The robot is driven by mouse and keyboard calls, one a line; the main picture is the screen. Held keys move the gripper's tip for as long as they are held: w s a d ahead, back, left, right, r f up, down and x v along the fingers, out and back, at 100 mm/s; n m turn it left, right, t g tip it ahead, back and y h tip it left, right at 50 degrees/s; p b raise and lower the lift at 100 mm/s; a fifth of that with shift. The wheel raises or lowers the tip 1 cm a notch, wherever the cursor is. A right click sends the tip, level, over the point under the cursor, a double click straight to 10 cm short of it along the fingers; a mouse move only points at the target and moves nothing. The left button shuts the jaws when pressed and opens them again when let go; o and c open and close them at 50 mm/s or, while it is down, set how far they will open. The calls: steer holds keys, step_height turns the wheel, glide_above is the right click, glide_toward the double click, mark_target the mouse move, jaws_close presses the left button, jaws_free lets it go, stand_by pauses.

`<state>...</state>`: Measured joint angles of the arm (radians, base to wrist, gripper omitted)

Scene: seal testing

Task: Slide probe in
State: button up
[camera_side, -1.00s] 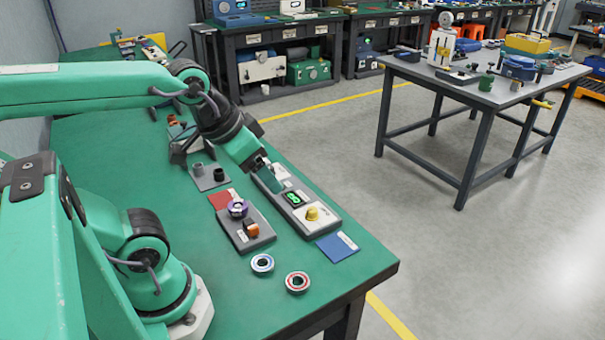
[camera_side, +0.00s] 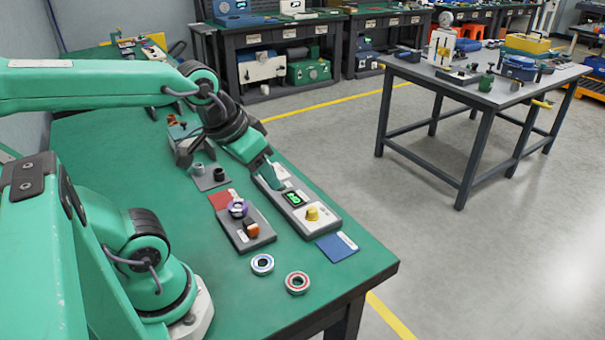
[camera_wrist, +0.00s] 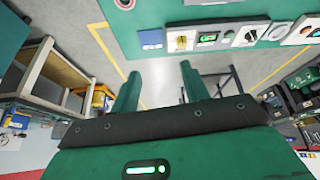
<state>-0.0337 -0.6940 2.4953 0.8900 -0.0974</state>
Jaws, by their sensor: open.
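My gripper (camera_side: 269,178) is open and empty, above the far-left end of a light grey test unit in the side view. Its two spread fingers (camera_wrist: 160,82) also show in the wrist view, with floor between them. The test unit (camera_side: 323,226) has a lit green display (camera_side: 294,199) and a yellow knob (camera_side: 312,213); its panel also shows at the top of the wrist view (camera_wrist: 273,33). A dark grey fixture (camera_side: 263,241) beside it holds a purple ring (camera_side: 238,207) and an orange and black piece (camera_side: 251,229). I cannot tell which part is the probe.
A blue-rimmed ring (camera_side: 262,264) and a red-rimmed ring (camera_side: 298,283) lie on the green bench (camera_side: 215,300). A blue card (camera_side: 337,247) and a red card (camera_side: 222,199) lie nearby. A grey plate with small cylinders (camera_side: 210,181) is left of my gripper. The front bench corner is clear.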

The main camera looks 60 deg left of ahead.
steer(key=w+a+f+n+g, duration=0.2)
steer(key=a+f+n+g, duration=0.1)
steer(key=a+f+n, duration=0.4)
steer(key=n+g, duration=0.2)
steer(key=n, duration=0.6)
glide_above(253, 227)
steer(key=f, duration=0.5)
steer(key=shift+w+d, duration=0.15)
steer(key=shift+d, duration=0.1)
steer(key=shift+a+f+n, duration=0.35)
steer(key=shift+f+n, duration=0.3)
steer(key=shift+n, duration=0.15)
steer(key=shift+f, duration=0.1)
steer(key=shift+f, duration=3.8)
